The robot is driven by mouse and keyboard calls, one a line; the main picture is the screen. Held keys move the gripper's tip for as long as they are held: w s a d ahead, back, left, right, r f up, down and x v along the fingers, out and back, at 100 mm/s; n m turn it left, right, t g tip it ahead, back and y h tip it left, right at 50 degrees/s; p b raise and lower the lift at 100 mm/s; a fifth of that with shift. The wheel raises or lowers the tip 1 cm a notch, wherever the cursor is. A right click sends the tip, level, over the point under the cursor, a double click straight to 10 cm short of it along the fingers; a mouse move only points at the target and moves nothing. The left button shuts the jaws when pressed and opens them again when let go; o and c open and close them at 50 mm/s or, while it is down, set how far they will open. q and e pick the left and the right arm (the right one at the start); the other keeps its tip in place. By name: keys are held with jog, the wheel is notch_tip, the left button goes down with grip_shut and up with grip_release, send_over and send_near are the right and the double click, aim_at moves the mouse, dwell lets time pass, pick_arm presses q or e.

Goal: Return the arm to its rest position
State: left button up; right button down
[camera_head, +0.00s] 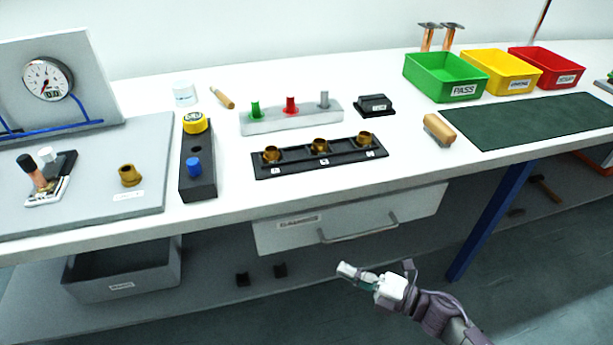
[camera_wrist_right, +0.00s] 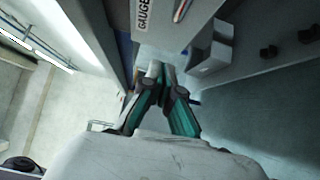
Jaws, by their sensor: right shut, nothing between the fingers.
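My right gripper (camera_head: 350,272) is in front of the workbench, below the level of its top and near the closed drawer (camera_head: 290,235). In the right wrist view the right gripper's fingers (camera_wrist_right: 158,72) meet at their tips, with nothing between them. The right arm comes in from the lower right of the head view. My left gripper does not show in either view.
The white workbench (camera_head: 225,218) carries a black rack (camera_head: 340,165) with brass fittings, a gauge stand, and green (camera_head: 437,85), yellow (camera_head: 490,82) and red bins. A grey bin (camera_head: 125,285) sits on the lower shelf. A blue leg (camera_head: 490,222) stands right of the gripper.

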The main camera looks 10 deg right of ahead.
jog(key=s+d+f+m+g+h+p, duration=0.15)
jog(key=s+d+f+m+h, duration=0.25)
jog(key=f+m+h, duration=0.55)
jog(key=s+d+f+m+h+p, duration=0.25)
jog(key=d+f+m, duration=0.35)
jog(key=f, duration=0.8)
jog(key=s+a+f+m+g, duration=0.1)
jog(key=s+f+m+g, duration=0.2)
jog(key=s, duration=0.6)
jog(key=s+a+f+m+g+p, duration=0.1)
jog(key=s+a+f+m+g, duration=0.1)
jog(key=s+f, duration=0.4)
jog(key=s+a+f+m+g+h, duration=0.1)
jog(key=s+f+m+g, duration=0.3)
jog(key=s, duration=1)
jog(key=shift+s+a+f+g+p, duration=0.25)
jog(key=shift+a+f+g+p, duration=0.15)
jog(key=shift+a+f, duration=0.3)
jog(key=shift+m, duration=0.25)
